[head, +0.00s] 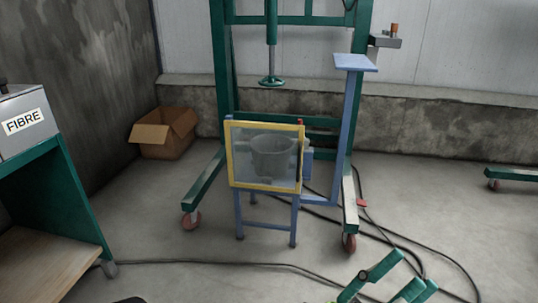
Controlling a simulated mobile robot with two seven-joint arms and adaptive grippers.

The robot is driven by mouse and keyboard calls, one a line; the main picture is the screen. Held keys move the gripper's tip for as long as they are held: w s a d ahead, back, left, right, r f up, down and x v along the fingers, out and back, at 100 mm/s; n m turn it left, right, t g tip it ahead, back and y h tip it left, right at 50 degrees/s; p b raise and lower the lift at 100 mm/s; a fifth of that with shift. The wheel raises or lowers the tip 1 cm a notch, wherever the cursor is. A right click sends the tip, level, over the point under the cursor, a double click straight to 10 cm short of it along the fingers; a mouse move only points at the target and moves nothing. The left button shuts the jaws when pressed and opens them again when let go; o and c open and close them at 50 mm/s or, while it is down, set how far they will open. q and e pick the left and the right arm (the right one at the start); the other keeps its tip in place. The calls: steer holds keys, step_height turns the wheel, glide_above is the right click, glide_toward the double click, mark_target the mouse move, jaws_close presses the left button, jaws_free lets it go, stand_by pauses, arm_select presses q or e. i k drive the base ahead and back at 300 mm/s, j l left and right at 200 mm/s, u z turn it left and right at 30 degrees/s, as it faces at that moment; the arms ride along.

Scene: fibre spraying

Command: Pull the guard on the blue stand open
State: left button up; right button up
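The blue stand (267,224) stands on the floor in the middle of the head view. Its guard (229,156) is a yellow frame with a clear panel, upright across the front. A grey pot (271,157) shows through the panel, behind the guard. The guard looks closed. A small dark piece, perhaps my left gripper (131,300), just shows at the bottom edge, far from the guard; its fingers cannot be made out. I cannot make out my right gripper.
A green frame (225,70) on castors stands around and behind the stand. Black cables (400,243) cross the floor at right. A green bench (75,195) is at left and a cardboard box (163,135) behind it. Green parts (378,268) show at bottom right.

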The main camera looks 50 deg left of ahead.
mark_target(228, 123)
steer(key=u, duration=1.5)
steer(key=i+l+z, duration=0.1)
steer(key=i+l, duration=0.5)
steer(key=i, duration=0.3)
steer(key=i+l+z, duration=0.15)
steer(key=i+l, duration=0.2)
steer(key=i, duration=0.15)
